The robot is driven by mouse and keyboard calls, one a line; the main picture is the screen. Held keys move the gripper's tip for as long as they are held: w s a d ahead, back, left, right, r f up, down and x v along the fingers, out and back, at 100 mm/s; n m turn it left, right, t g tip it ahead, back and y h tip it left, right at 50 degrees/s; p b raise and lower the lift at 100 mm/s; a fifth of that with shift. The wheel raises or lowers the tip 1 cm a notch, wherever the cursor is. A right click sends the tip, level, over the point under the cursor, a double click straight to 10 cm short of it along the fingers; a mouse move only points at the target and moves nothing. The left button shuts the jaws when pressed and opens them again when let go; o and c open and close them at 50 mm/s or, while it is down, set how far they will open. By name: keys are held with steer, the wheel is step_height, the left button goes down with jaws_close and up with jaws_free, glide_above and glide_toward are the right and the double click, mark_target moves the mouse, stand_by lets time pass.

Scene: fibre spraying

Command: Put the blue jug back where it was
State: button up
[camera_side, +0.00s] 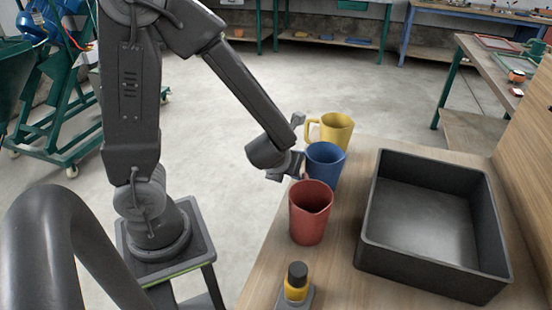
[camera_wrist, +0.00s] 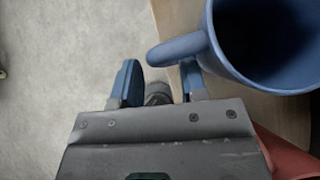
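The blue jug (camera_side: 326,163) stands upright on the wooden table in the side view, between the yellow jug (camera_side: 336,131) and the red jug (camera_side: 310,212). In the wrist view the blue jug (camera_wrist: 262,42) fills the upper right, with its handle pointing left across the right fingertip. My gripper (camera_side: 291,166) is at the table's left edge, just left of the blue jug. In the wrist view my gripper (camera_wrist: 158,80) has its two blue fingers apart, with a gap between them. I cannot tell whether the right finger touches the handle.
A dark open tray (camera_side: 430,218) takes up the table's right part and looks empty. A yellow bottle with a black cap (camera_side: 297,282) stands near the front edge. The red jug (camera_wrist: 290,158) also shows at the wrist view's lower right. Bare floor lies left of the table.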

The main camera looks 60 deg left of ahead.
steer(key=s+d+r+n+h, duration=0.2)
steer(key=s+d+r+n, duration=0.1)
steer(key=n, duration=0.6)
steer(key=s+d+r+n+g+h, duration=0.1)
steer(key=s+d+r+n, duration=0.2)
steer(key=r+n, duration=0.5)
steer(key=s+d+r+n+h, duration=0.2)
steer(key=s+r+n, duration=0.3)
steer(key=n, duration=0.6)
steer(key=shift+s+d+r+h, duration=0.15)
steer(key=shift+s+d+h, duration=0.15)
steer(key=shift+s+d, duration=0.1)
